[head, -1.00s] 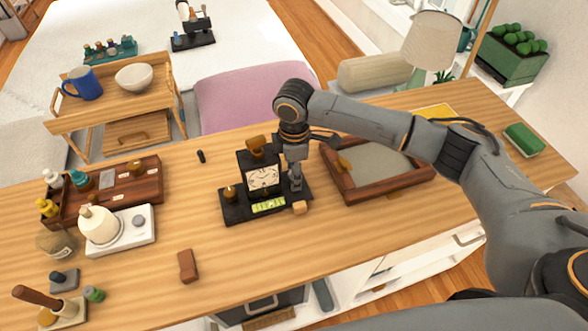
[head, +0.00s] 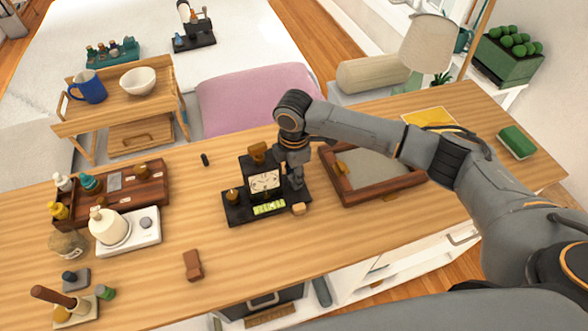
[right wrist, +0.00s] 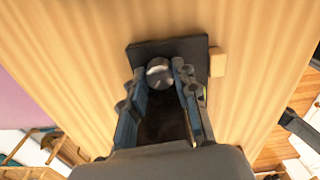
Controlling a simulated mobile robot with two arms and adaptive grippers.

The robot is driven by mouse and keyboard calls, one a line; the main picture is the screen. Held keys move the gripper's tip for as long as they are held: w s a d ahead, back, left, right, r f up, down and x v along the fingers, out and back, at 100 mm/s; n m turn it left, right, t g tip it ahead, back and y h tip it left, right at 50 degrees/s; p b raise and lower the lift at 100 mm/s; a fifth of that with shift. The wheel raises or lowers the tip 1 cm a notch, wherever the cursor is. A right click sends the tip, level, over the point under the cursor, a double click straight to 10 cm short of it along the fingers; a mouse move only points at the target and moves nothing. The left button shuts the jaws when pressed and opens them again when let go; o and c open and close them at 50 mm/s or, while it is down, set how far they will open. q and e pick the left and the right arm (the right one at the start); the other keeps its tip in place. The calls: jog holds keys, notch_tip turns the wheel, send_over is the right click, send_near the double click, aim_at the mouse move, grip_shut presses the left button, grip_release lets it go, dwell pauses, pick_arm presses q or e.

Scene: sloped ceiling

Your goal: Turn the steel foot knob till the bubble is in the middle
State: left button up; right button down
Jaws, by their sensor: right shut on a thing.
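A black instrument (head: 235,213) with a white dial (head: 265,182) stands on the wooden desk. A green level vial (head: 269,208) is set in the front of its base; the bubble is too small to place surely. My right gripper (head: 296,183) points down at the right end of the base. In the right wrist view, my right gripper (right wrist: 159,76) is shut on the round steel foot knob (right wrist: 158,68), with one finger on each side. The knob is hidden by the gripper in the head view. My left gripper is not in view.
A small wooden block (head: 298,209) lies against the base's front right. A framed tray (head: 377,192) stands close on the right. A brown block (head: 193,265) lies at the front left. A white scale with a bottle (head: 127,243) stands further left. Bare desk lies between.

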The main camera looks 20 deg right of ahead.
jog(key=c, duration=1)
grip_release()
jog(key=shift+r, duration=0.15)
notch_tip(320, 180, up, 12)
jog(key=shift+f, duration=0.15)
